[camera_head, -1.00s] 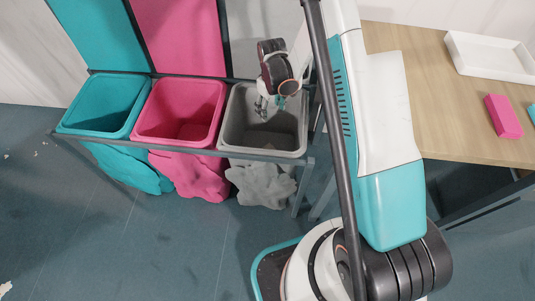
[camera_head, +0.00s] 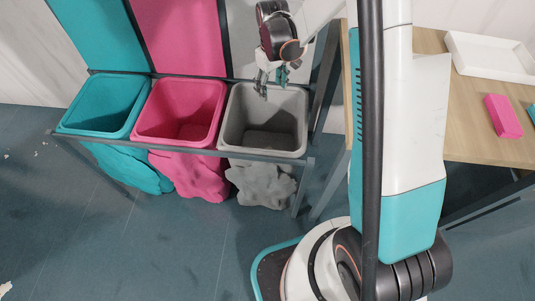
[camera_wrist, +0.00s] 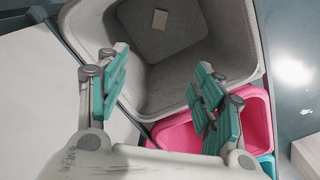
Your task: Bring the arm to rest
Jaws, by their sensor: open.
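My gripper (camera_head: 271,86) is open and empty, above the back edge of the grey bin (camera_head: 291,153). In the wrist view its two teal-padded fingers (camera_wrist: 160,90) are spread apart with nothing between them. The grey bin lies beyond them, its opening facing the camera. A small beige block (camera_wrist: 160,19) lies on the bottom of that bin, clear of the fingers. My arm stretches across the right half of the head view.
A pink bin (camera_head: 180,140) and a teal bin (camera_head: 98,130) stand left of the grey one in a dark frame. A wooden table (camera_head: 470,130) at right holds a white tray (camera_head: 490,73) and a pink block (camera_head: 503,116).

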